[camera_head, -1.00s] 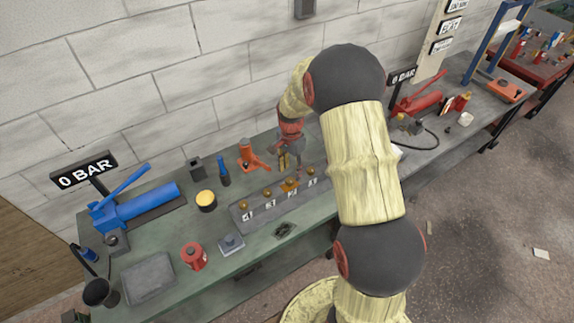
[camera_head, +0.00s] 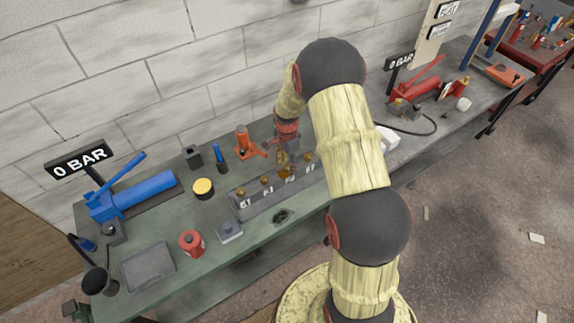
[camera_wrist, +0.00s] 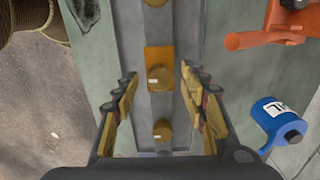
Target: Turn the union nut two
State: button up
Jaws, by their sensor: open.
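A grey block (camera_head: 258,205) on the bench carries a row of brass union nuts with small number tags, too small to read surely. One union nut (camera_wrist: 160,76) has an orange square plate (camera_wrist: 152,55) around its base. It is third from the left in the head view (camera_head: 285,174). Neighbouring nuts show in the wrist view, one below (camera_wrist: 162,131) and one at the top edge (camera_wrist: 155,2). My gripper (camera_wrist: 159,80) is open and empty, its fingers on either side of the orange-plated nut with gaps to both sides. In the head view my gripper (camera_head: 287,158) is over the block, partly hidden.
A yellow-topped tin (camera_head: 203,189), red can (camera_head: 192,243) and blue pump (camera_head: 145,192) are left.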

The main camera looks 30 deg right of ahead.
jog(key=shift+f, duration=0.1)
jog(key=shift+c, duration=0.8)
grip_shut()
